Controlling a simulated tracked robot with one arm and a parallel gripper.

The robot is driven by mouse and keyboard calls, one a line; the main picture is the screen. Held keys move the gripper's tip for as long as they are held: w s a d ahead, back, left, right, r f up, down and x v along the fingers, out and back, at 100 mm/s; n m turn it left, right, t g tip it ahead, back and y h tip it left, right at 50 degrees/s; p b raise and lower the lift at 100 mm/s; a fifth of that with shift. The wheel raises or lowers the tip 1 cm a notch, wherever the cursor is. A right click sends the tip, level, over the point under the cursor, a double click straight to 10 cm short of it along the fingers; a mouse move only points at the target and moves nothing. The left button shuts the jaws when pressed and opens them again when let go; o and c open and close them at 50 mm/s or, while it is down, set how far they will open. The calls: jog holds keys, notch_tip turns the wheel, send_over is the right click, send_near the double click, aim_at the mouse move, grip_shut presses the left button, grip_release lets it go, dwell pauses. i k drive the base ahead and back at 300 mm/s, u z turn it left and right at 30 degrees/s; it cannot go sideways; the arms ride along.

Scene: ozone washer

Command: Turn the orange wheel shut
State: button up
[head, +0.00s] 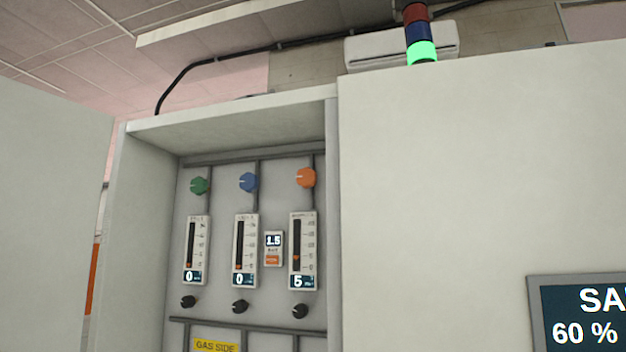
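The orange wheel (306,177) is a small faceted knob with a pale mark on its left side. It sits at the upper right of a grey panel inside an open cabinet (233,122). Below it is a gauge (303,250) whose display reads 5, with an orange float low in its tube. A green knob (199,185) and a blue knob (248,181) sit to its left, above two gauges that read 0. My gripper is not in the frame.
Black knobs (300,311) sit under the gauges. A small display (273,241) reads 1.5. The cabinet's side walls flank the panel, with a broad pale door or panel (480,180) at right. A screen (585,315) shows 60 %. A signal tower (422,52) glows green.

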aim_at(306, 177)
jog(key=i, duration=0.9)
jog(key=u, duration=0.05)
